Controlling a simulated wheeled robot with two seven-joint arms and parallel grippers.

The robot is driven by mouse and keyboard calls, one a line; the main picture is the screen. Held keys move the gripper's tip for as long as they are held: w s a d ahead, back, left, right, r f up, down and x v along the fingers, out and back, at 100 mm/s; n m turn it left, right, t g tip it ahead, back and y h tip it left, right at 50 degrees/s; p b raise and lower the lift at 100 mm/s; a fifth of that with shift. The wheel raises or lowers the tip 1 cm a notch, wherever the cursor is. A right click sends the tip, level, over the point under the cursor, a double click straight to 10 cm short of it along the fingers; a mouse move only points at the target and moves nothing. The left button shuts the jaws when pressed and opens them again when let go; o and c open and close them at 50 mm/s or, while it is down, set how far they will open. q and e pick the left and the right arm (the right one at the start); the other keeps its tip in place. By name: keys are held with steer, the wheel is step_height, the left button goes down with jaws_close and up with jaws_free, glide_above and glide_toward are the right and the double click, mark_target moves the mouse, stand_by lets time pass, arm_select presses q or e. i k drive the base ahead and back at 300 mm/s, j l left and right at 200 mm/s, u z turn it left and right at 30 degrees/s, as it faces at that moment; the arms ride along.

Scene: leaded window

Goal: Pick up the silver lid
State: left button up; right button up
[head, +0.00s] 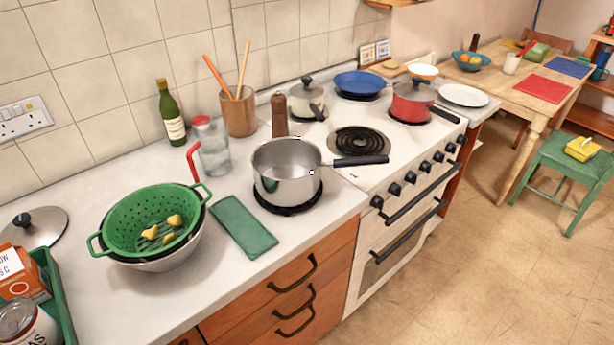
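The silver lid (36,229) lies on the white counter at the far left of the head view. It is round and shiny, with a dark knob on top. Its lower left part is hidden behind or cut off near the orange box and the picture's edge. A silver saucepan (287,175) with a black handle stands without a lid on a dark round base, right of the middle of the counter. Neither of my grippers shows in the head view.
A green colander (128,222) with yellow pieces sits in a bowl right of the lid. A green tray (57,290) with an orange box (20,275) and a can (27,322) stands in front of the lid. Behind the colander, the counter is clear up to the bottle (172,118).

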mark_target(31, 230)
steer(key=u, duration=1.55)
